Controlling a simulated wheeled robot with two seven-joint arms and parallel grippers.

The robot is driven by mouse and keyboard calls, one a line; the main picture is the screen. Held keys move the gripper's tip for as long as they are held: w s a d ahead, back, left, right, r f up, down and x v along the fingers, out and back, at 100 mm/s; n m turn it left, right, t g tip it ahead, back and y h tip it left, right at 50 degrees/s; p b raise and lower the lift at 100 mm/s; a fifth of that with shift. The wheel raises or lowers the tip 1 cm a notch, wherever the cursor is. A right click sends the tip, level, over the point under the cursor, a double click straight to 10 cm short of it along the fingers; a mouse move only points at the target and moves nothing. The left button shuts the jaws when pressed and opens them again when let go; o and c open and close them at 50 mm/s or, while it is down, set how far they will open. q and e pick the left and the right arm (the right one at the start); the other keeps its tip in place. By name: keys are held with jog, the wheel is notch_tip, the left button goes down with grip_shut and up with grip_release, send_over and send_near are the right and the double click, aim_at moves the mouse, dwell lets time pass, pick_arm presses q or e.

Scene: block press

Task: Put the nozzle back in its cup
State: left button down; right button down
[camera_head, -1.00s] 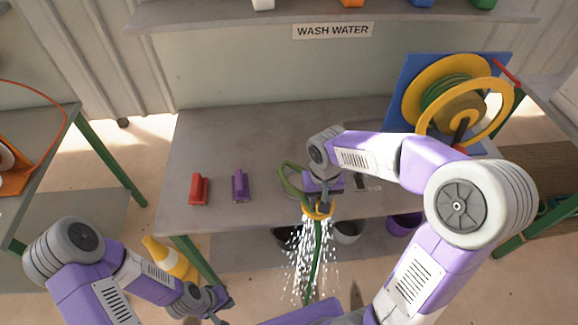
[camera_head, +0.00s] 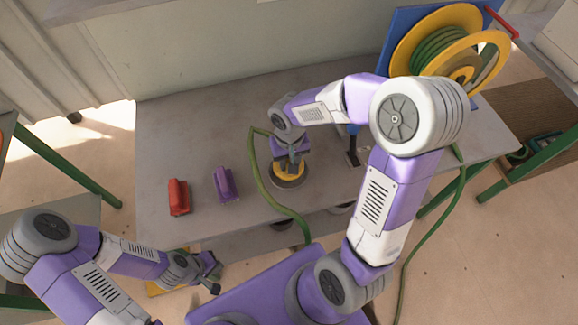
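The yellow nozzle (camera_head: 277,169) is at the grey round cup (camera_head: 297,183) on the table, mouth down. Whether it is fully seated or just above the cup I cannot tell. My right gripper (camera_head: 291,163) comes down over the nozzle from above and appears shut on it, covering part of it. The green hose (camera_head: 253,160) loops left of the gripper and runs over the table's front edge. No water spray shows. My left gripper (camera_head: 214,275) is empty, its fingers apart, in front of the table's front edge.
A red block-like tool (camera_head: 178,197) and a purple one (camera_head: 226,184) stand on the table (camera_head: 190,130) left of the cup. A blue-backed hose reel (camera_head: 437,50) with yellow rims stands at the right back. The table's left and back parts are clear.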

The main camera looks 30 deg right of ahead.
notch_tip(320, 180, down, 3)
jog(key=shift+r+b, duration=0.15)
jog(key=shift+b, duration=0.3)
jog(key=shift+f, duration=0.2)
jog(key=shift+f, duration=0.2)
jog(key=c, duration=0.8)
grip_release()
jog(key=shift+r, duration=0.1)
jog(key=shift+r, duration=0.1)
